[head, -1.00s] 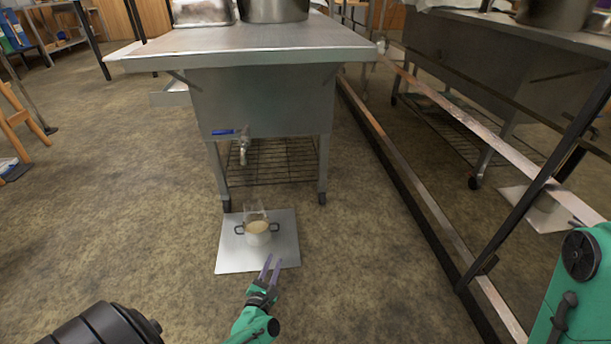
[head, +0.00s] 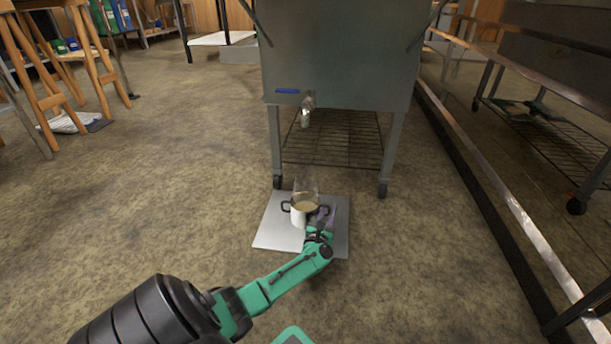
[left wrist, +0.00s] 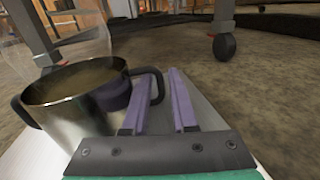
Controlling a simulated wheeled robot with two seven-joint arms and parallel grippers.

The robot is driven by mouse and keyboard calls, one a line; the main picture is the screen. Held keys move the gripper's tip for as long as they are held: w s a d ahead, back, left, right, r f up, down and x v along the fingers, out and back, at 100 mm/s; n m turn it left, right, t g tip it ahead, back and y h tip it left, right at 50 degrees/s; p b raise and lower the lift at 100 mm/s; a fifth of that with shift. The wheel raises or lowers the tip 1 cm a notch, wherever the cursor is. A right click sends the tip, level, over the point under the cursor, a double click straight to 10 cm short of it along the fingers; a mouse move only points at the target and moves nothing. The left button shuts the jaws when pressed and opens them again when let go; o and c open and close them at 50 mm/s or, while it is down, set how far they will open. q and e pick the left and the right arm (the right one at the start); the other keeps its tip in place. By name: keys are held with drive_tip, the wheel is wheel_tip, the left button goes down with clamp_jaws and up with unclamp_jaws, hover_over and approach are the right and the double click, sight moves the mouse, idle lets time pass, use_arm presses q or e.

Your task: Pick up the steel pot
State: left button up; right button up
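The steel pot (head: 299,217) stands upright on a flat pale metal sheet (head: 272,232) on the floor. It has two dark side handles and holds a beige liquid. My left gripper (head: 322,215) is at the pot's right side, by the right handle. In the left wrist view the pot (left wrist: 65,118) fills the left side. The left gripper's purple fingers (left wrist: 160,100) are apart, and part of the dark handle (left wrist: 158,82) shows between them. Whether they touch the handle I cannot tell. My right gripper is not in view.
A see-through shape (head: 305,181) rises at the back of the pot. Behind is a wheeled steel evaporator stand (head: 340,60) with a tap (head: 307,110) and a wire shelf (head: 335,150). A long metal rail (head: 500,190) runs along the right. The floor to the left is open.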

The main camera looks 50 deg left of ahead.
use_arm(q)
drive_tip(key=shift+w+a, duration=0.1)
drive_tip(key=shift+w, duration=0.1)
clamp_jaws()
idle(1.1)
drive_tip(key=shift+r, duration=0.15)
